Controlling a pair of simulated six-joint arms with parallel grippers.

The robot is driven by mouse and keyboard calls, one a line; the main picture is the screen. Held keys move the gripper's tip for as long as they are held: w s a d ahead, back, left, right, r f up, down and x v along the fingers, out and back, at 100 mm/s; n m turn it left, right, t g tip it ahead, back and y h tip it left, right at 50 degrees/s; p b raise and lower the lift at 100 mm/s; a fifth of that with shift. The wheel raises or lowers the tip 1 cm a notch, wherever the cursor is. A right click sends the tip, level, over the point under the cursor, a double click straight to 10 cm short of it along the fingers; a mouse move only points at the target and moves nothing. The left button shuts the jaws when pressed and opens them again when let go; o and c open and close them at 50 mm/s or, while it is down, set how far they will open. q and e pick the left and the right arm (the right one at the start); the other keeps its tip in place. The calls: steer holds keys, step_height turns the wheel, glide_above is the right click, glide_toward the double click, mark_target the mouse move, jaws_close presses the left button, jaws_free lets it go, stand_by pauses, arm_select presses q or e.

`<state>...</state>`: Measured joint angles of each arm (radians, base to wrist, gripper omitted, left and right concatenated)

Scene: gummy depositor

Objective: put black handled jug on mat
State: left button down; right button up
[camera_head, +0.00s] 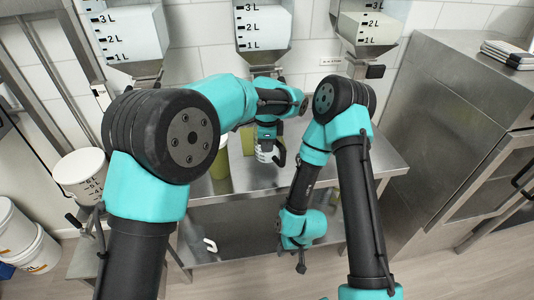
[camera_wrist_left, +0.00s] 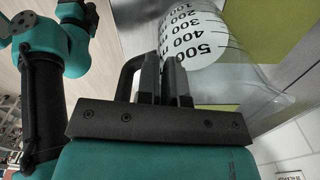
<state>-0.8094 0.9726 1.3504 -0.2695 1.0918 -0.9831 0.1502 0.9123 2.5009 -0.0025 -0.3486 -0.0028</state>
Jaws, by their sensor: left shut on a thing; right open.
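The black handled jug (camera_head: 264,155) is clear with black volume marks. In the head view it hangs from my left gripper (camera_head: 270,138) above the steel table, mostly hidden by the arm. In the left wrist view the jug (camera_wrist_left: 205,45) lies across the picture, and my left gripper (camera_wrist_left: 167,80) is shut on its black handle (camera_wrist_left: 130,78). A flat yellow-green surface (camera_wrist_left: 285,35), perhaps the mat, shows beyond the jug. Yellow-green patches (camera_head: 220,165) also show on the table in the head view, partly hidden. My right gripper (camera_head: 301,262) is open and empty, low before the table.
The steel table (camera_head: 345,150) has bare room at its right. Hoppers with litre marks (camera_head: 263,25) hang above it. A steel cabinet (camera_head: 450,100) stands at the right. White buckets (camera_head: 82,172) are at the left. A white hooked piece (camera_head: 210,245) is at the lower shelf.

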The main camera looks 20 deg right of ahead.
mark_target(267, 163)
arm_select(q)
steer(key=shift+f, duration=1.95)
steer(key=shift+f, duration=0.1)
steer(key=c, duration=1.3)
jaws_free()
steer(key=shift+o, duration=0.2)
step_height(267, 163, up, 12)
steer(key=shift+r, duration=0.1)
